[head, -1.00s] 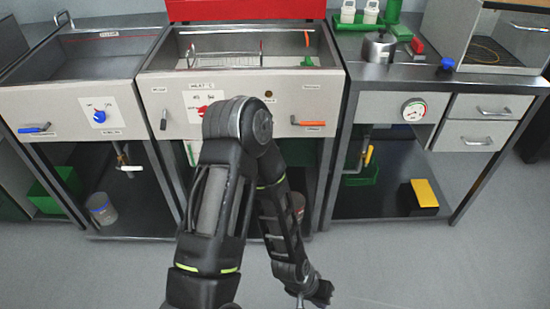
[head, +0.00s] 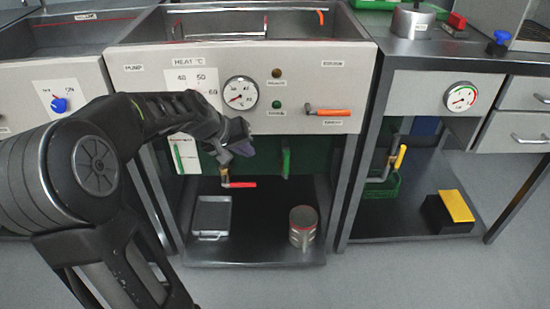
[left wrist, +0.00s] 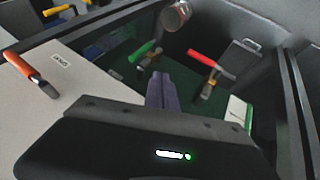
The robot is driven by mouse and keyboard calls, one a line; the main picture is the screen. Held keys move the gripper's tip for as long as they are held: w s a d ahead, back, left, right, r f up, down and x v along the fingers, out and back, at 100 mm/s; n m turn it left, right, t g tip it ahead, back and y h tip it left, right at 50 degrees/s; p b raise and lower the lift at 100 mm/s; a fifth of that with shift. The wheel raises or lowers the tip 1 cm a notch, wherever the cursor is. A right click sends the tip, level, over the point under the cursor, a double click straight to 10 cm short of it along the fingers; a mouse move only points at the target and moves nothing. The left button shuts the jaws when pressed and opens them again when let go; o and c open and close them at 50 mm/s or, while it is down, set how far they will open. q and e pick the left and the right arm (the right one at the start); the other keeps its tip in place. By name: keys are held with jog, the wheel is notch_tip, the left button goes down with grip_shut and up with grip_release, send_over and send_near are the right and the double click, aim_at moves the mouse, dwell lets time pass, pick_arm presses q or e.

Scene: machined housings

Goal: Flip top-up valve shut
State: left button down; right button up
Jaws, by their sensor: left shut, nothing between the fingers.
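Several levers show, and I cannot read which one is marked top-up. An orange lever (head: 328,112) lies level on the middle tank's front panel, and it also shows in the left wrist view (left wrist: 30,75). Under the panel are a valve with a red lever (head: 240,185), pointing right, and an upright green lever (head: 285,162). In the left wrist view the red lever (left wrist: 206,60) and green lever (left wrist: 141,51) lie beyond my fingers. My left gripper (head: 244,142) has purple fingers, shut and empty, near the panel's lower edge above the red lever. The right gripper is out of view.
The front panel (head: 345,75) carries a round gauge (head: 240,93) and a heat dial partly behind my arm. A tin (head: 303,228) and a grey tray (head: 211,215) stand on the shelf below. A yellow-topped black block (head: 449,212) sits at the right.

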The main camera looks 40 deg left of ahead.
aim_at(286, 161)
pick_arm(q)
jog(key=shift+w+f, duration=0.1)
jog(key=shift+f, duration=0.05)
jog(key=w+d+f+b, duration=0.2)
jog(key=w+d+f, duration=0.1)
jog(key=w+f, duration=0.5)
jog(key=shift+w+b, duration=0.35)
jog(key=shift+w, duration=0.15)
jog(key=shift+r, duration=0.1)
